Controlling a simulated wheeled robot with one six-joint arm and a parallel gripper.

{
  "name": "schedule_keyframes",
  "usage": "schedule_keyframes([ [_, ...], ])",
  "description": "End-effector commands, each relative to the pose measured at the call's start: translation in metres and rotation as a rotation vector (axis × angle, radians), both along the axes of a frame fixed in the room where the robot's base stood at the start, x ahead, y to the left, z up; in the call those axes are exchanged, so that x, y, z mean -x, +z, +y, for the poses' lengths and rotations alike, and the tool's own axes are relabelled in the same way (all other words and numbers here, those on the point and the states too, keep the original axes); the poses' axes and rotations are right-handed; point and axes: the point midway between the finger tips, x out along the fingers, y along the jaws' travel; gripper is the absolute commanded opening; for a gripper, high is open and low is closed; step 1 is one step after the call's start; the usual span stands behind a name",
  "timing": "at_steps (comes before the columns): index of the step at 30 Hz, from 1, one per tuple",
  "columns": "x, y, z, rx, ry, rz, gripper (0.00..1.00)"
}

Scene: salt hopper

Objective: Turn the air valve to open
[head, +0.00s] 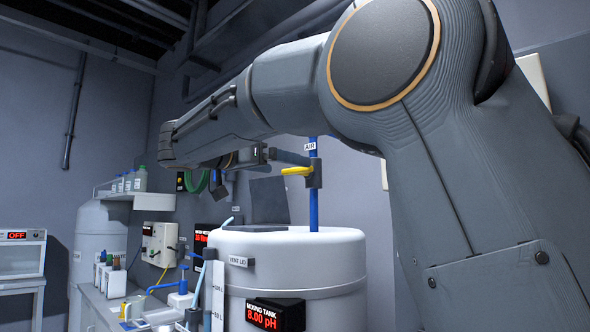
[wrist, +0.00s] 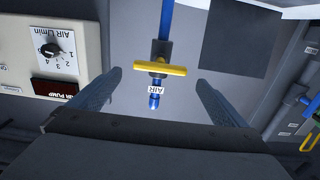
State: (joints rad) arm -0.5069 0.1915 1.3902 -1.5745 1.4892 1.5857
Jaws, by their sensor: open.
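The air valve has a yellow handle (head: 297,171) on a dark body (head: 315,173) set in a vertical blue pipe (head: 313,213), with an AIR label by it. In the wrist view the yellow handle (wrist: 161,68) lies crosswise to the blue pipe (wrist: 166,22). My gripper (wrist: 157,79) is open and empty. Its two fingers stand left and right of the handle in that view, with a gap at each handle end. In the head view my gripper (head: 275,155) is just left of the valve, near handle height; contact is not visible.
The white mixing tank (head: 335,246), with a pH display (head: 276,315), stands below the valve. In the wrist view an air pump panel (wrist: 50,50) with a dial is at left, and blue pipes (wrist: 296,98) are at right. A cluttered bench (head: 100,300) is at lower left.

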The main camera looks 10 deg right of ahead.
Motion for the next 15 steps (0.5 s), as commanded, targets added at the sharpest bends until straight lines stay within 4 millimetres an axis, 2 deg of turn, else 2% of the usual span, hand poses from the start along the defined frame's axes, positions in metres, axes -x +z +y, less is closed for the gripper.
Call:
schedule_keyframes([
  [7, -0.021, 0.002, -0.034, 0.001, -0.004, 0.004, 0.97],
  [15, -0.034, 0.000, -0.052, -0.001, 0.000, 0.004, 0.97],
])
